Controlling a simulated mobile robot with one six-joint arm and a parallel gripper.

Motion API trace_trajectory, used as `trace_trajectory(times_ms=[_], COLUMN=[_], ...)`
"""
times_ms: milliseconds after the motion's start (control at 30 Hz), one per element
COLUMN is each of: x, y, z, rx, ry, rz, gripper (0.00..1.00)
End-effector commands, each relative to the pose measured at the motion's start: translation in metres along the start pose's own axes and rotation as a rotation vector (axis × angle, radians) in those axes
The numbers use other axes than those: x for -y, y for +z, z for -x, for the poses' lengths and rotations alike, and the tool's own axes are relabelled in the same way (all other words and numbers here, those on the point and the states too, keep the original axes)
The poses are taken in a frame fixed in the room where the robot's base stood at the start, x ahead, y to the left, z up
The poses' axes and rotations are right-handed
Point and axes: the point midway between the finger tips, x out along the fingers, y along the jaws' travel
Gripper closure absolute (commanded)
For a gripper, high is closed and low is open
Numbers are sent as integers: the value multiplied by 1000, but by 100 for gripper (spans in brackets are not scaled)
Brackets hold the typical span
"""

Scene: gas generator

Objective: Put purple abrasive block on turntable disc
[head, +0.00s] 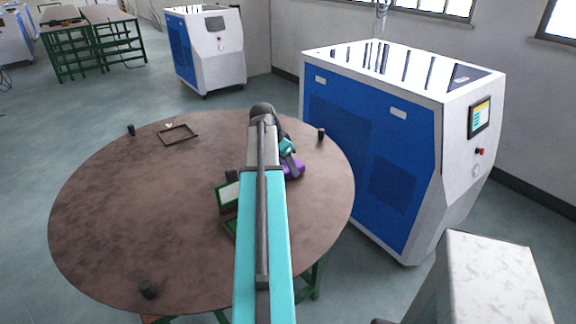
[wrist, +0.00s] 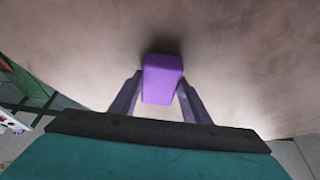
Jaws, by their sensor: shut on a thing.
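The turntable disc (head: 120,215) is a large round brown plate in the middle of the head view. My gripper (head: 291,172) is over its right part, partly hidden behind my arm. The purple abrasive block (wrist: 162,80) stands between the two fingers of my gripper (wrist: 159,88) in the wrist view, and they are shut on it. Purple also shows at the gripper in the head view, where block and fingers are hard to tell apart. The brown disc surface (wrist: 80,50) fills the wrist view behind the block, with a dark shadow by its top. I cannot tell whether the block touches the disc.
Black knobs stand near the disc's rim, at back left (head: 131,130), back right (head: 320,134) and front left (head: 147,289). A dark rectangular frame (head: 177,134) lies at the back. A blue and white machine (head: 365,150) stands right of the disc.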

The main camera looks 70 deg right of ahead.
Motion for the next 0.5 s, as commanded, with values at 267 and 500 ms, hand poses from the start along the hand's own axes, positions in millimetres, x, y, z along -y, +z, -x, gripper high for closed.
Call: trace_trajectory(times_ms=[267,500], x=[0,0], y=[0,2], z=[-2,-5], rx=[-1,0], ry=[0,0], rz=[0,0], gripper=[79,56])
